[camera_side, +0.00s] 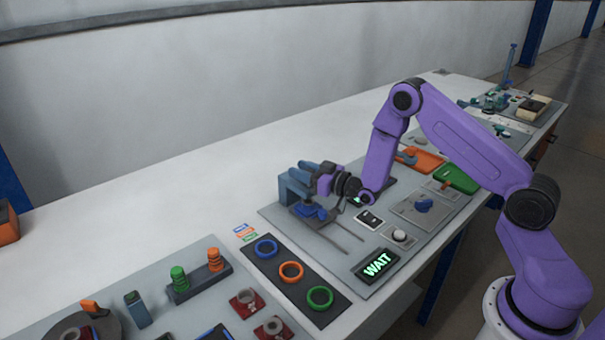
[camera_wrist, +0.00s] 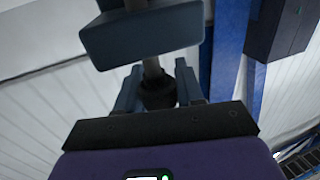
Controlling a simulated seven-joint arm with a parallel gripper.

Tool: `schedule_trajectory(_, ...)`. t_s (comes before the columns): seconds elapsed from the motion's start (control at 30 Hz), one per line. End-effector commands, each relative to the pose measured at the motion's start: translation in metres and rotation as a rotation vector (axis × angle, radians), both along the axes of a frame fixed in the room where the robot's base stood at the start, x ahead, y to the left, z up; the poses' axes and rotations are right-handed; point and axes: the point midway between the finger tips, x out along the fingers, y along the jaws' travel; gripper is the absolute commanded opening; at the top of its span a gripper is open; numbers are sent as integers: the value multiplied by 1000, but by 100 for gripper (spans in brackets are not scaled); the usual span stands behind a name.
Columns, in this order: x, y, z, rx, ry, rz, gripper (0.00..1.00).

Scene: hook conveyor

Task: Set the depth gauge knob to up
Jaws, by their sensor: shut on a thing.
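In the wrist view, a dark round knob (camera_wrist: 158,94) sits on a grey shaft (camera_wrist: 152,68) that passes a blue-grey block (camera_wrist: 140,35). My gripper (camera_wrist: 158,88) has one blue-grey finger on each side of the knob and is shut on it. In the side view, my gripper (camera_side: 311,169) reaches in nearly level at the top of a small blue-grey stand (camera_side: 287,190) on a grey panel. The knob itself is hidden there by the fingers. No markings show which setting the knob has.
Two thin rods (camera_side: 343,238) lie before the stand. Coloured rings (camera_side: 291,271) and pegs lie to the left. The white table (camera_side: 190,205) behind is clear.

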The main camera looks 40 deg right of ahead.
Motion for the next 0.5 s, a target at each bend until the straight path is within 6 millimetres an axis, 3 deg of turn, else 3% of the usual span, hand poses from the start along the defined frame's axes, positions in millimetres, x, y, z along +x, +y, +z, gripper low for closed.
schedule_trajectory(0.13,1,0,5,4,-18,1,0)
schedule_trajectory(0.17,1,0,6,4,-19,1,47)
schedule_trajectory(0.2,1,0,6,4,-19,1,58)
schedule_trajectory(0.5,0,0,4,3,-13,1,58)
